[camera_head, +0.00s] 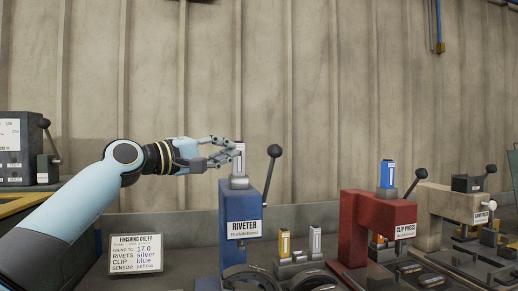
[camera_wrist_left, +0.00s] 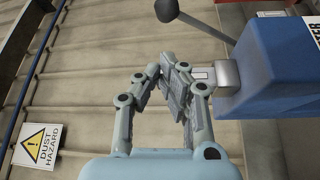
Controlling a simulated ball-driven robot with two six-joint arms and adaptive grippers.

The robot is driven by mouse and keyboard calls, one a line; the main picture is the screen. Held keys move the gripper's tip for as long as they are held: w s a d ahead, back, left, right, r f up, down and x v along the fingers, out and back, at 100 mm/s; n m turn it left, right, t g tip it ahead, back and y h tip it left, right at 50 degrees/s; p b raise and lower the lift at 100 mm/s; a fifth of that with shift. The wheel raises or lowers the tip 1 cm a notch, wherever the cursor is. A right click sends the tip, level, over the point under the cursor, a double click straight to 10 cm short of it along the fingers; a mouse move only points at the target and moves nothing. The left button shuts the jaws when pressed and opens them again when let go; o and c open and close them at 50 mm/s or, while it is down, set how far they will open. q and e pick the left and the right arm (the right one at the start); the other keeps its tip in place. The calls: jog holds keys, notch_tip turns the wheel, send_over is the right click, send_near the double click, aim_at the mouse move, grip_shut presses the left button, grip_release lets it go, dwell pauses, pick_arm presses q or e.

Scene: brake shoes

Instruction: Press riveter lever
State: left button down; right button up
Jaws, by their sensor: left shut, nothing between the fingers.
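The blue riveter (camera_head: 240,215) stands in the middle of the head view, with its name label on the front. Its lever (camera_head: 270,175) rises on the right side to a dark ball knob and stands nearly upright. A silver cartridge (camera_head: 239,160) sits on top of the riveter. My left gripper (camera_head: 232,150) is shut and empty beside the cartridge's upper part, left of the lever; whether it touches the cartridge I cannot tell. In the left wrist view the shut fingers (camera_wrist_left: 172,72) are near the riveter's blue body (camera_wrist_left: 275,65), and the lever knob (camera_wrist_left: 166,10) is above them. My right gripper is out of view.
The red clip press (camera_head: 375,225) stands to the right, with a beige machine (camera_head: 450,205) beyond it. Yellow and silver cartridges (camera_head: 284,243) stand in a holder between riveter and press. An order sign (camera_head: 135,254) stands left of the riveter. Brake shoes (camera_head: 305,278) lie in front.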

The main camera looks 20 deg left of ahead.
pick_arm(q)
jog(key=p+x, duration=0.2)
jog(key=x, duration=0.8)
jog(key=shift+f, duration=0.15)
